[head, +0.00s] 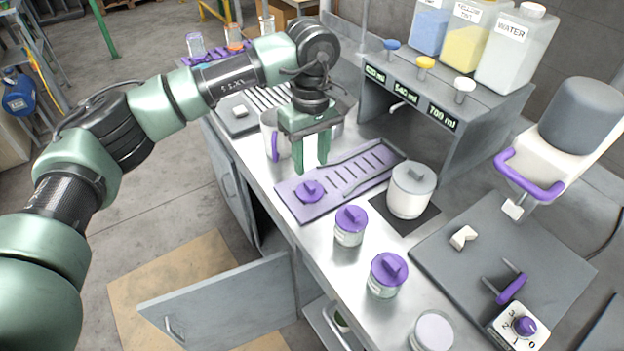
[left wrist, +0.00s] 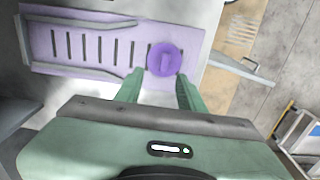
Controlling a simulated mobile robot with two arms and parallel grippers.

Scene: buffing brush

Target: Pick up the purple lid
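A round purple lid (head: 309,190) with a raised bar grip lies on the near left end of the purple slotted tray (head: 289,207). In the left wrist view the lid (left wrist: 164,60) sits just beyond and between my fingertips, with the tray (left wrist: 40,42) stretching left. My left gripper (head: 311,166) points down above the tray, open, its green fingers apart and nothing visibly held. In the left wrist view the gripper (left wrist: 158,84) appears close to the lid but not closed on it. My right gripper is not in view.
Two jars with purple lids (head: 350,218) (head: 389,268) stand on the counter nearby. A grey-lidded white pot (head: 410,190) is right of the tray. A dispenser shelf (head: 440,110) and a purple-handled machine (head: 575,135) occupy the right.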

